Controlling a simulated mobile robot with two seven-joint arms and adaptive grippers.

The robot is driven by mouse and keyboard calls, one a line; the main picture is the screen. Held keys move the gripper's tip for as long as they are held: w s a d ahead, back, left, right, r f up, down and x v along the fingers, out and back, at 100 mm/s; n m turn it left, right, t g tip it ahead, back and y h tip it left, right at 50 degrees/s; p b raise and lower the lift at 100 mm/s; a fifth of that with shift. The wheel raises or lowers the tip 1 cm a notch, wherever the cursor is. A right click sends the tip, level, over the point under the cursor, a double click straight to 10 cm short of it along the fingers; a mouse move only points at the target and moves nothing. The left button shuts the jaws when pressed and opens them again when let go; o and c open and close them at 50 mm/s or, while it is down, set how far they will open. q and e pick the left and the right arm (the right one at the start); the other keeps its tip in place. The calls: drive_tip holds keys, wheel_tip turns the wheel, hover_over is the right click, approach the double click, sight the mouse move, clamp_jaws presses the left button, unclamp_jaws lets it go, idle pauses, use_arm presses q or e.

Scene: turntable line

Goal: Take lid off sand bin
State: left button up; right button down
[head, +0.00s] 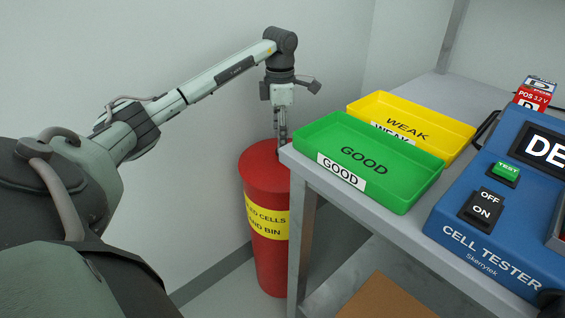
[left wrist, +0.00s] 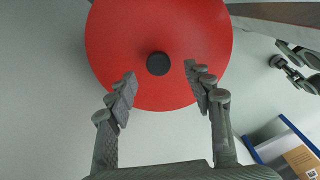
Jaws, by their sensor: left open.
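The red sand bin (head: 268,222) stands on the floor against the wall, left of the table, with a yellow label on its side. Its round red lid (head: 258,166) is on top. In the left wrist view the lid (left wrist: 115,45) shows from above with a black knob (left wrist: 158,64) on it. My left gripper (head: 281,140) points down over the lid. In the left wrist view its fingers (left wrist: 159,78) are open and apart, one on each side of the knob's near side, with nothing between them.
A grey table (head: 301,171) stands close to the bin's right. It carries a green GOOD tray (head: 400,196), a yellow WEAK tray (head: 455,133) and a blue cell tester (head: 475,237). The wall is close behind the bin.

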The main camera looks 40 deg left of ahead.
use_arm(q)
wheel_tip(320, 180, down, 4)
drive_tip(key=shift+w+r, duration=0.15)
drive_tip(key=shift+r, duration=0.1)
clamp_jaws()
drive_tip(key=shift+r, duration=0.1)
